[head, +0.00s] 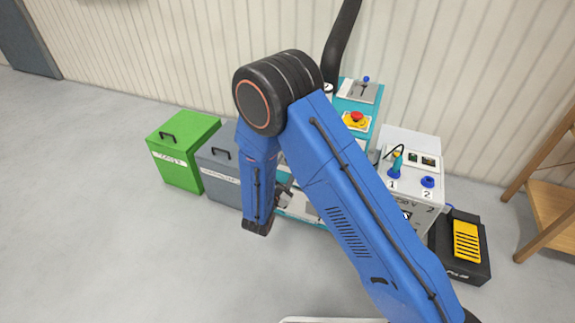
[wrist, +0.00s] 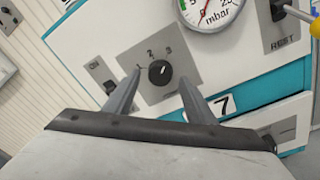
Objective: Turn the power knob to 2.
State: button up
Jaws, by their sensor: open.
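In the wrist view the black round knob (wrist: 158,72) sits on a grey plate marked 1, 2 and 3 on a white panel. A small pale mark shows on the knob's upper right, roughly toward the 3; its exact setting is hard to tell. My gripper (wrist: 159,79) is open, with one finger left of the knob and one right of it. The fingers appear apart from the knob, and the depth between them is unclear. In the head view my blue arm hides the knob and most of the panel.
In the head view, a green bin (head: 184,160) and grey bin (head: 219,180) stand left of the machine.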

jog(key=shift+x, duration=0.95)
jog(key=c, duration=1)
jog(key=shift+c, duration=0.2)
jog(key=shift+n, duration=0.3)
jog(key=n, duration=0.8)
jog(key=shift+d+n, duration=0.1)
jog(key=shift+n, duration=0.3)
jog(key=shift+s, duration=0.1)
